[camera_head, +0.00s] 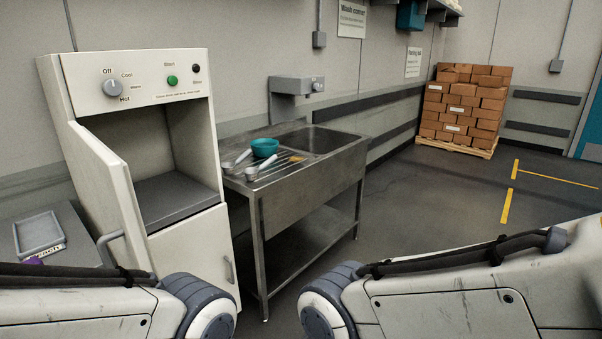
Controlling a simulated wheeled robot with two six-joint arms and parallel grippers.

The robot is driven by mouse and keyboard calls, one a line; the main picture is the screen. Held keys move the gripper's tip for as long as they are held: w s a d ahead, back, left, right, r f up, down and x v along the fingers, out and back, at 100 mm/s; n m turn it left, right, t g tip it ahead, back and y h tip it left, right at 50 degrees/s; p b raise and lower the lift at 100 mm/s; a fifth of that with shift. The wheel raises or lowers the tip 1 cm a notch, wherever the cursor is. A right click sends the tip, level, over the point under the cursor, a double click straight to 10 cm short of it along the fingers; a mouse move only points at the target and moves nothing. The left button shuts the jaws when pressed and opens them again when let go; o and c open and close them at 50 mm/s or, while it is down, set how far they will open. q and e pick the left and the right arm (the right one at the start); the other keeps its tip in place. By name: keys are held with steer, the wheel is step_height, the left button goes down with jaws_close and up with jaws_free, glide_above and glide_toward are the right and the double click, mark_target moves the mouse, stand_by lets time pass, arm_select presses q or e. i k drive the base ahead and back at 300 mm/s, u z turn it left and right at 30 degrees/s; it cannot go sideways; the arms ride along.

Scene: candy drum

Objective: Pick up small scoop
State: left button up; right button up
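Two pale scoops lie on the drainboard of the metal sink table (262,203). One scoop (227,165) is at the left edge, its handle pointing up and right. The other scoop (251,173) is closer to the front, its handle also pointing up and right. At this size I cannot tell for sure which is the small scoop. A teal bowl (265,148) stands just behind them. Only links of my two arms show at the bottom of the view; both grippers are out of view, so their distance to the scoops is not visible.
Left of the sink stands a white cabinet machine (136,85) with its door (104,180) swung open towards me. A grey tray (40,233) lies on a surface at the far left. The sink basin (325,141) is right of the scoops. Boxes (463,105) are stacked at the back; floor between is clear.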

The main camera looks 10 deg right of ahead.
mark_target(238, 161)
steer(key=z, duration=0.8)
steer(key=i, duration=1.75)
steer(key=u, duration=0.35)
steer(key=i, duration=0.65)
steer(key=u, duration=1.25)
steer(key=i, duration=0.6)
steer(key=u, duration=0.55)
